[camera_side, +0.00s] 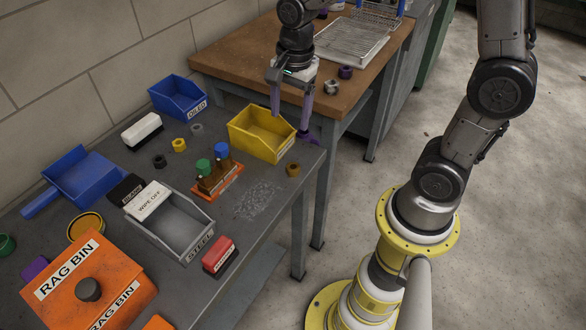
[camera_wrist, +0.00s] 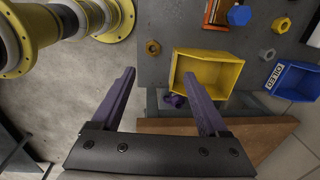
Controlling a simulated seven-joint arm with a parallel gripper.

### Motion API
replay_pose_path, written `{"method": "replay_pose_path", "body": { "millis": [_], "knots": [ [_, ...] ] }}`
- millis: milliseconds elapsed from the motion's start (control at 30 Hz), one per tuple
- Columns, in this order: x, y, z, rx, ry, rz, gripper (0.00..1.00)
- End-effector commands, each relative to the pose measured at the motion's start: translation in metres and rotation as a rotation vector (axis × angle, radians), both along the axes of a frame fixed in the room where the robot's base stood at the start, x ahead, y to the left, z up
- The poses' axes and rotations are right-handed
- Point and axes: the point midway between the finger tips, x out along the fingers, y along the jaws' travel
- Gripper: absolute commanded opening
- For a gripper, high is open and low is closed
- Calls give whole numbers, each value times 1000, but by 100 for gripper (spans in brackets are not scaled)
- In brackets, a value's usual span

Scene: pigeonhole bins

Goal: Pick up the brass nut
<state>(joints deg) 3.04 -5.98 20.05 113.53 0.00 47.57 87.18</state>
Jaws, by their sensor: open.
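A brownish-gold hex nut, which looks like the brass nut (camera_side: 292,170), lies flat on the grey table near its right edge, just in front of the yellow bin. It also shows in the wrist view (camera_wrist: 152,47), beyond my fingertips and left of the bin. A brighter yellow nut (camera_side: 179,145) lies farther left on the table, and in the wrist view (camera_wrist: 281,25) at top right. My gripper (camera_side: 289,126) has purple fingers spread wide with nothing held. It hangs at the yellow bin's far right side, apart from both nuts.
The yellow bin (camera_side: 246,141) stands close to my fingers. A dark purple object (camera_wrist: 174,100) lies beside it. A grey nut (camera_side: 197,129), a black nut (camera_side: 160,161) and an orange rack (camera_side: 217,182) stand farther left. The wooden bench (camera_side: 240,66) is behind.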

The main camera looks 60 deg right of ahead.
Motion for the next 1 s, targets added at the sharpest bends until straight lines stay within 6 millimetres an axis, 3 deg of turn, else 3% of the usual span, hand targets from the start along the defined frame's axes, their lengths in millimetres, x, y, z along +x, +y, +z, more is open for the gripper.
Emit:
{"method": "replay_pose_path", "body": {
  "millis": [100, 200, 600, 1000],
  "knots": [
    [0, -2, -22, 4, 66, -5, 78],
    [-2, -3, -32, 5, 88, -7, 78],
    [-3, -4, -98, 5, 91, -6, 78],
    [-3, -8, -134, 5, 89, -6, 78]
  ]
}}
